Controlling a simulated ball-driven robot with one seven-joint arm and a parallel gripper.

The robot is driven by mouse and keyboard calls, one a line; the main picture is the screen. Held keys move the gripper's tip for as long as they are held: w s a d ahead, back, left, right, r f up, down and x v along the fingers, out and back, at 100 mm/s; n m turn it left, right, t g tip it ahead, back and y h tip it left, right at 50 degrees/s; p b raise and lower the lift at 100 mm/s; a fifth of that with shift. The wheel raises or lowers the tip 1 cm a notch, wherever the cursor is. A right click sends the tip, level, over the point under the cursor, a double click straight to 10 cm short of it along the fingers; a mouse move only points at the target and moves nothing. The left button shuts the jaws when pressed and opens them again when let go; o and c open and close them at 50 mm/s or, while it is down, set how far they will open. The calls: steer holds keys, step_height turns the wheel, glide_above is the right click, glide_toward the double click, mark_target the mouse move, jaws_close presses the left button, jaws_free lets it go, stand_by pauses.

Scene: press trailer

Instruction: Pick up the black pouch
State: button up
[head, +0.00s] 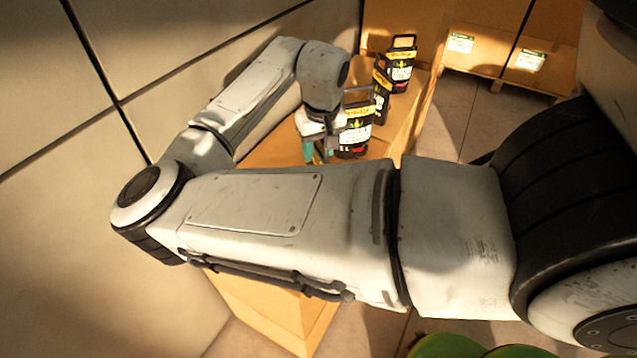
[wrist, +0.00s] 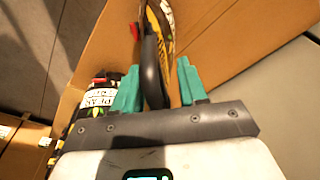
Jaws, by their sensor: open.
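Black pouches with yellow and white labels and black loop handles stand on a cardboard box (head: 270,145) in the head view. The nearest pouch (head: 358,132) is beside my gripper (head: 319,150), partly hidden by it. A second pouch (head: 382,92) is behind it, and a third pouch (head: 402,68) is farther back. In the wrist view my gripper (wrist: 158,80) is open, its teal fingers on either side of a black handle (wrist: 151,72). This handle appears to belong to the pouch at the top (wrist: 165,28). Another pouch (wrist: 98,98) shows left of the fingers. Contact cannot be told.
A panelled wall (head: 60,180) runs along the left, close to my arm. Large cardboard boxes (head: 485,45) with labels stand at the back on a pallet. Open floor (head: 455,130) lies right of the pouches' box. Green rounded shapes (head: 450,346) show at the bottom edge.

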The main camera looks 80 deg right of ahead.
jaws_close()
stand_by(0.3)
steer(key=shift+r, duration=0.1)
stand_by(1.0)
